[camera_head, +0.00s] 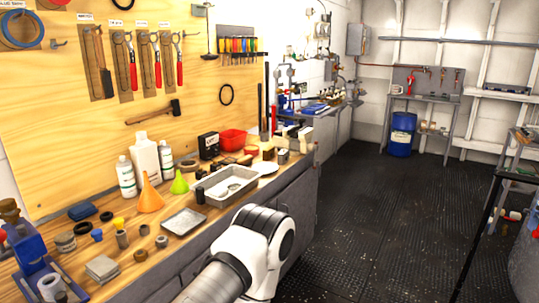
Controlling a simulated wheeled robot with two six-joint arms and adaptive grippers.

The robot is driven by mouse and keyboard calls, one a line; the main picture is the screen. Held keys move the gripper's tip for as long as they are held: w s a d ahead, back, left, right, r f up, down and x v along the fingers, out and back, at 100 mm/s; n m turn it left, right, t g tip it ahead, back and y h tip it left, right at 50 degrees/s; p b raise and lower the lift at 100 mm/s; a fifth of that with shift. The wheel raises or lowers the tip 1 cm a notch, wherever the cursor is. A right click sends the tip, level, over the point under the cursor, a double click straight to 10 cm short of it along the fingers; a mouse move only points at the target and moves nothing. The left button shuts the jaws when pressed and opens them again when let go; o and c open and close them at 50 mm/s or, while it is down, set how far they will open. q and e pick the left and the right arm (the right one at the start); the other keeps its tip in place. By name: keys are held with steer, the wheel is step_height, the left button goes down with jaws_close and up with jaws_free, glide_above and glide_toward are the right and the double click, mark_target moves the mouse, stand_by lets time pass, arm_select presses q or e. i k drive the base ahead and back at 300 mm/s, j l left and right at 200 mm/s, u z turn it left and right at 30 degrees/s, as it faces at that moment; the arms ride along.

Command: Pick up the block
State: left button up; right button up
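I cannot tell for sure which thing is the block. A flat grey squarish piece (102,268) lies on the wooden workbench (140,284) at the front left, and it could be a block or a small stack of plates. A white and dark arm link of mine rises from the bottom middle in front of the bench. Neither of my grippers shows in this view, so I cannot see whether either one holds anything.
A shallow metal tray (184,222), a larger tray (226,200), an orange funnel (150,196), white bottles (146,158) and several small cylinders crowd the bench. Tools hang on the wooden wall. Open dark floor (390,225) lies to the right, with a blue barrel (402,134) farther back.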

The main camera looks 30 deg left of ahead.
mark_target(268, 153)
steer(key=i+u, duration=0.1)
steer(key=u, duration=0.35)
steer(key=i+u, duration=0.1)
steer(key=u, duration=0.3)
